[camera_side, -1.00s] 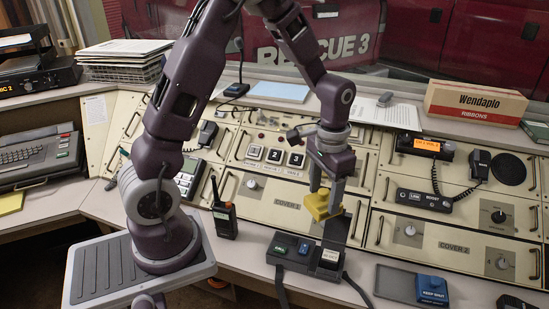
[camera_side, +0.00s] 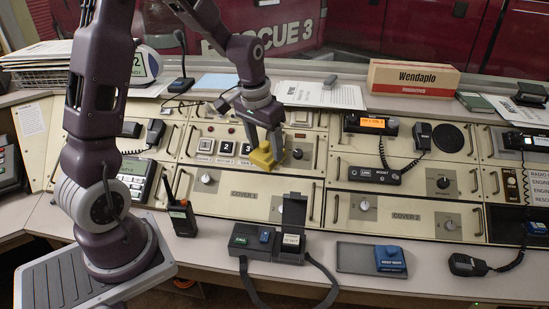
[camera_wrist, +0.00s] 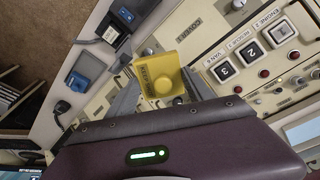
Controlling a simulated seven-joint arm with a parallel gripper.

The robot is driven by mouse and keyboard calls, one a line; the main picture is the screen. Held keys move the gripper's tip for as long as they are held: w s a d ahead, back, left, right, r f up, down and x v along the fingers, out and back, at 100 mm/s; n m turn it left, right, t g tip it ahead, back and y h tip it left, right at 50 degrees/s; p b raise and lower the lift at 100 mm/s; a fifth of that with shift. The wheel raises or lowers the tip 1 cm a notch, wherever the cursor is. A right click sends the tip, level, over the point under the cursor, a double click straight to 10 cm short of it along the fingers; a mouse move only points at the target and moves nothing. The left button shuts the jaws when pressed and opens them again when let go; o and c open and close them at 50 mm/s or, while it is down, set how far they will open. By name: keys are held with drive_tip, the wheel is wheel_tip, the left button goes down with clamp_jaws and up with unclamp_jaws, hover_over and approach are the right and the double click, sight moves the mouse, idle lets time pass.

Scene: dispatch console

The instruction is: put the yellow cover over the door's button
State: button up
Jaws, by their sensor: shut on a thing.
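My gripper (camera_side: 266,150) is shut on the yellow cover (camera_side: 262,157), a small block with lettering. It holds the cover in front of the cream console panel, right of a row of square numbered buttons (camera_side: 226,147). In the wrist view, the cover (camera_wrist: 160,75) sits between my fingers, with the numbered buttons (camera_wrist: 252,50) at its right. A dark button box (camera_side: 266,243) stands on the desk below, with green, blue and white buttons and an upright dark flap (camera_side: 294,210). The small labels do not let me tell which button is the door's.
A blue cover (camera_side: 390,257) sits on a grey tray (camera_side: 357,257) at the right front. A radio (camera_side: 181,216) stands upright left of the button box. Knobs and handles stick out of the panel around my gripper. Cables trail from the button box.

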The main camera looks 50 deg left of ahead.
drive_tip(key=a+n+t+y, duration=0.1)
drive_tip(key=a+n+y, duration=0.15)
drive_tip(key=a, duration=0.85)
drive_tip(key=n+t+y, duration=0.1)
drive_tip(key=n+y, duration=0.1)
drive_tip(key=n, duration=0.2)
hover_over(226, 147)
drive_tip(key=s+d, duration=0.3)
wheel_tip(226, 147, down, 7)
drive_tip(key=shift+w+h+x, duration=0.2)
drive_tip(key=shift+h+x, duration=0.05)
drive_tip(key=shift+x, duration=1.6)
drive_tip(key=shift+r, duration=0.1)
drive_tip(key=o, duration=1.4)
drive_tip(key=shift+o, duration=0.2)
